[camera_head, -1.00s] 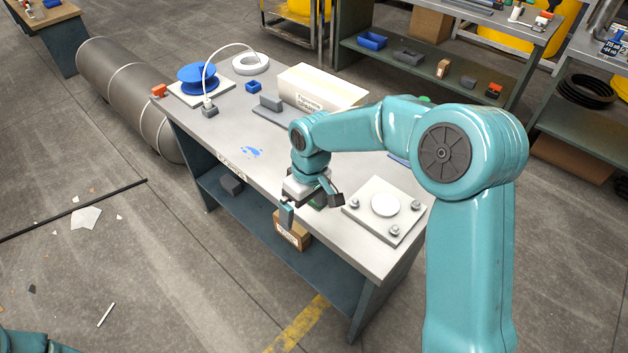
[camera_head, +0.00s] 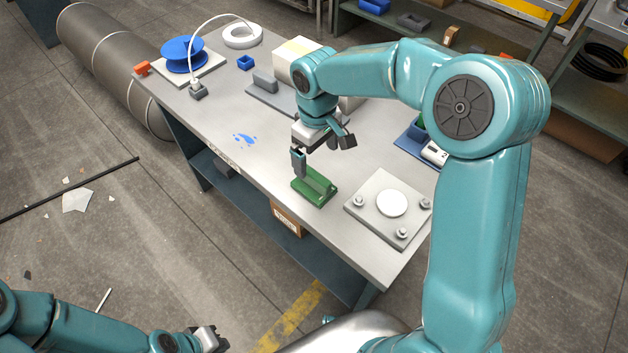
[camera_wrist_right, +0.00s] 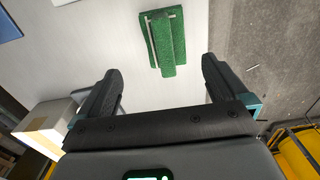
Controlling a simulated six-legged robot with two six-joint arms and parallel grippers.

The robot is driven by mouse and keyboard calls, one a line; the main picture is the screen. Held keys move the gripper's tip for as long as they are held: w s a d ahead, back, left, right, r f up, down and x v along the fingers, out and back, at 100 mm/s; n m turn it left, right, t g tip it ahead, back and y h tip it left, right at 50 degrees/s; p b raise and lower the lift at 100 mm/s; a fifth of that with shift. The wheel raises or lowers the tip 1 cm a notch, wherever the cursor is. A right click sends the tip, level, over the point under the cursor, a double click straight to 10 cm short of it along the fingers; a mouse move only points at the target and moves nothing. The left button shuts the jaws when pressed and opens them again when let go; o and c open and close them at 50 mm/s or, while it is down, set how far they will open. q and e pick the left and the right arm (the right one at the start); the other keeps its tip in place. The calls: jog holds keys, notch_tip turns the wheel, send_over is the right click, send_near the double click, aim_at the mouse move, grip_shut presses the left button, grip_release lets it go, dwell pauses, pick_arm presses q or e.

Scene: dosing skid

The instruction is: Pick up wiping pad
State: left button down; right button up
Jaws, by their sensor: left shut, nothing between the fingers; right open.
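The wiping pad looks to be the green block with a raised grip (camera_head: 315,187), lying on the grey bench near its front edge. My right gripper (camera_head: 323,151) is open and empty, above the bench and just behind the pad in the head view. In the right wrist view the green pad (camera_wrist_right: 165,42) lies beyond the open fingers (camera_wrist_right: 161,72), roughly centred between them and apart from both. My left gripper (camera_head: 212,340) is shut and empty, low at the bottom of the head view, away from the bench.
A grey plate with a white disc (camera_head: 391,203) and bolts sits right of the pad. A blue device (camera_head: 413,147) lies behind it. Blue splashes (camera_head: 244,140) mark the bench to the left. A blue spool (camera_head: 183,54) and a pale box (camera_head: 293,60) stand farther back.

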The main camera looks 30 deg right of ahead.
aim_at(314, 174)
jog(key=f, duration=0.3)
jog(key=shift+s+f, duration=0.2)
jog(key=shift+s, duration=0.1)
jog(key=f, duration=0.4)
jog(key=shift+a+f, duration=0.2)
jog(key=shift+a, duration=0.2)
jog(key=shift+w+d+f, duration=0.1)
jog(key=shift+f, duration=0.4)
jog(key=c, duration=1.1)
jog(key=shift+r, duration=0.15)
notch_tip(314, 174, up, 20)
jog(key=p, duration=0.1)
